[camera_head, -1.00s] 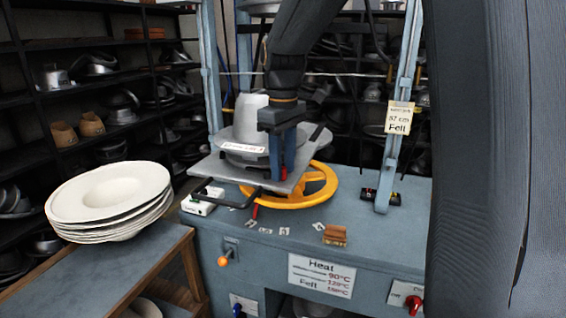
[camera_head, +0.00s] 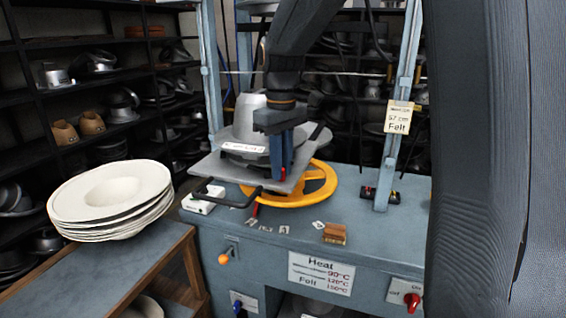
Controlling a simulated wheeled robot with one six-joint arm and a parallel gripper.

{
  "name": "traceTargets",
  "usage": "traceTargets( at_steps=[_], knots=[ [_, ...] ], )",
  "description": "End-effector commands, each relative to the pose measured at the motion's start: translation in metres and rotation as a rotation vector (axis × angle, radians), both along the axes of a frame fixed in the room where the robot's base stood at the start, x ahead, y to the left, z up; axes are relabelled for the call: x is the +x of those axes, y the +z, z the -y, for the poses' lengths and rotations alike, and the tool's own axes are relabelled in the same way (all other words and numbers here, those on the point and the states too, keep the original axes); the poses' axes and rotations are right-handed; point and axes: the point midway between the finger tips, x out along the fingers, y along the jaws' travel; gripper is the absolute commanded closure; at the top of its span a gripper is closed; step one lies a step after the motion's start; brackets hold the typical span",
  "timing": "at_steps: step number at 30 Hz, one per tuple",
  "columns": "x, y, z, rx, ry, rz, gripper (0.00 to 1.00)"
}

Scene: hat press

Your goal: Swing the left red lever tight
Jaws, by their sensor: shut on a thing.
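My gripper (camera_head: 281,176) points down at the front of the grey press plate (camera_head: 218,170), in front of the metal hat mould (camera_head: 248,128). Its blue-grey fingers are shut on a small red lever (camera_head: 284,175); only a bit of red shows between them. Another red piece (camera_head: 255,210) shows below the plate, by the yellow wheel (camera_head: 318,190). The arm and fingers hide part of the mould and plate edge. I cannot tell how tight the lever is.
A stack of cream hat blanks (camera_head: 110,200) stands on the side table (camera_head: 120,285) at left. The blue-grey bench (camera_head: 375,235) holds a small wooden block (camera_head: 334,233) and a white box (camera_head: 205,198). Shelves (camera_head: 60,100) of moulds stand behind. A frame post (camera_head: 392,150) rises at right.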

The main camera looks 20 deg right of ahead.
Motion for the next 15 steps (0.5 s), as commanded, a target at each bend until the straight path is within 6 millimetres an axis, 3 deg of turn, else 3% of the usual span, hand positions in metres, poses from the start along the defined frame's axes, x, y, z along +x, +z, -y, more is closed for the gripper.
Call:
traceTargets(
  at_steps=[15],
  knots=[
    [-0.010, 0.002, -0.017, 0.000, -0.473, 0.001, 1.00]
  ],
)
